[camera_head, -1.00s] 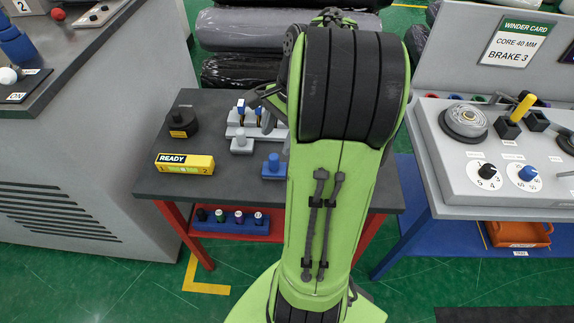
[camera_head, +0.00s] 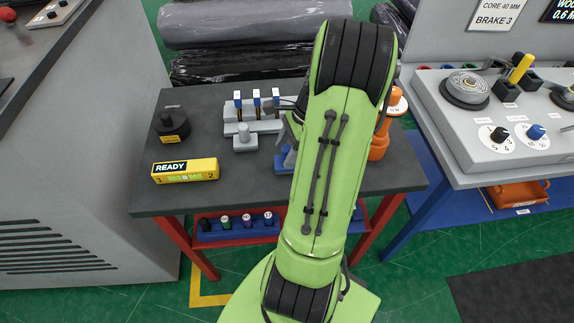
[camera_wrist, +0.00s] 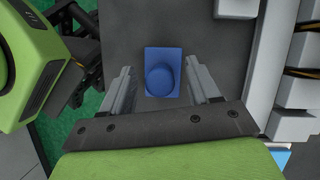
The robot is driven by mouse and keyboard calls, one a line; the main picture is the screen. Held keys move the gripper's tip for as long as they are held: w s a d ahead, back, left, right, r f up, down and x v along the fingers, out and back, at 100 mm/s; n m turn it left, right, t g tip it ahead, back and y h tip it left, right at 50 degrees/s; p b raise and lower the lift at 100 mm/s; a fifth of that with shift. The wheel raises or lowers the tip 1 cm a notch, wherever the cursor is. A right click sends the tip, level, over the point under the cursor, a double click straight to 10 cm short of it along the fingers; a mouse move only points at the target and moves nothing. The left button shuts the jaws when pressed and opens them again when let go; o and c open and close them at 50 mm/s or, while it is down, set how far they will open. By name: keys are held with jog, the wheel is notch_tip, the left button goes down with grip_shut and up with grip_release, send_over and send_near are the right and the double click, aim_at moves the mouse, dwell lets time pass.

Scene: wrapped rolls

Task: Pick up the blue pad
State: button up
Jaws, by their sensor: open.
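The blue pad (camera_wrist: 163,58) is a blue square with a round knob on top, lying on the dark table top (camera_wrist: 125,30). In the head view the blue pad (camera_head: 284,160) shows only in part, with my arm covering its right side. In the wrist view my open gripper (camera_wrist: 159,74) has one finger on each side of the pad, with gaps between. The fingers hold nothing. How high they are above the table I cannot tell. In the head view my gripper is mostly hidden behind my arm.
A grey pad (camera_head: 244,139) lies beside the blue one, in front of a pale rack (camera_head: 270,124). A yellow READY block (camera_head: 185,171) and a black round object (camera_head: 172,126) stand at the left. An orange object (camera_head: 379,146) stands right of my arm.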

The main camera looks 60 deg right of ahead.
jog(key=shift+x, duration=1.05)
jog(key=shift+r, duration=0.1)
grip_shut()
notch_tip(320, 180, up, 10)
jog(key=p, duration=0.4)
